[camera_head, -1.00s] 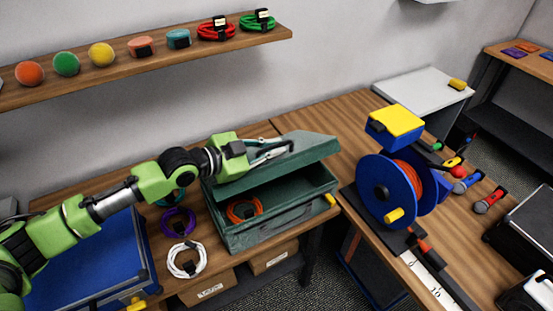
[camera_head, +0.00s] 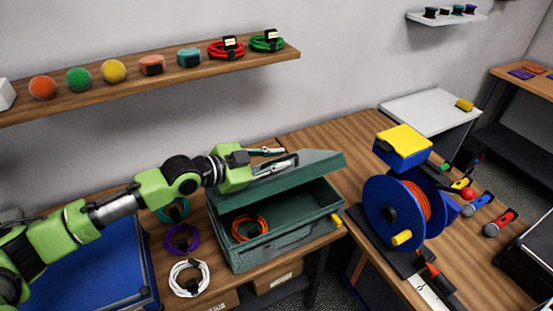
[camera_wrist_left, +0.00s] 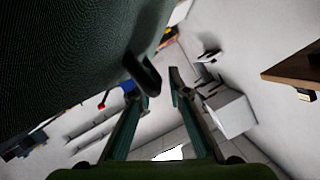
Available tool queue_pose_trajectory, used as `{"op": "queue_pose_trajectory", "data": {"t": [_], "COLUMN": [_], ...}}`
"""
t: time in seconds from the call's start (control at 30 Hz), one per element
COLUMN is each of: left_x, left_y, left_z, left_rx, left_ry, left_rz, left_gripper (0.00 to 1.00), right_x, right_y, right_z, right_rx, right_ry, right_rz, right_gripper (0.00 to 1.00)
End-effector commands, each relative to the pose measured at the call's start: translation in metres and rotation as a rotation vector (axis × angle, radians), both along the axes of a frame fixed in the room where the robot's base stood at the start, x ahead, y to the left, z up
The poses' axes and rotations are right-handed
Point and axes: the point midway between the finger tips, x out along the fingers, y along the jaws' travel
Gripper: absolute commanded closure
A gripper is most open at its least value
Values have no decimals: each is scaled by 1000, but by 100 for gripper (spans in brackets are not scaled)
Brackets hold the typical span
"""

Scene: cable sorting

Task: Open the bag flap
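The green bag (camera_head: 285,243) stands on the wooden table in the head view, its front open. Its flap (camera_head: 322,166) is raised and tilts over the bag's back half. An orange coiled cable (camera_head: 262,225) lies inside at the left. My right gripper is not in view.
A blue cable reel (camera_head: 390,212) stands right of the bag. Purple (camera_head: 182,240) and white (camera_head: 189,277) coils lie left of it, near a blue case (camera_head: 95,265). A wall shelf (camera_head: 140,80) with balls and coils runs above.

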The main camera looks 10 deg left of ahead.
Motion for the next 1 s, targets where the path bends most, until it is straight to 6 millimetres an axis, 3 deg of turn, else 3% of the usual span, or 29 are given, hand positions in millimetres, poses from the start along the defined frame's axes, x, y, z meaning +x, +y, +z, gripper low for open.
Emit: {"op": "queue_pose_trajectory", "data": {"t": [0.27, 0.7, 1.0], "left_x": [-13, -67, -82], "left_y": [14, 65, 78], "left_z": [5, 32, 39], "left_rx": [2, 2, 1], "left_ry": [2, 1, 1], "left_rz": [1, 2, 0], "left_gripper": [83, 83, 83], "right_x": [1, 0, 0], "right_y": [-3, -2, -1], "right_z": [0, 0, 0], "right_rx": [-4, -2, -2], "right_ry": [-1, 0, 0], "right_rz": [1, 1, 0], "right_gripper": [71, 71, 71]}}
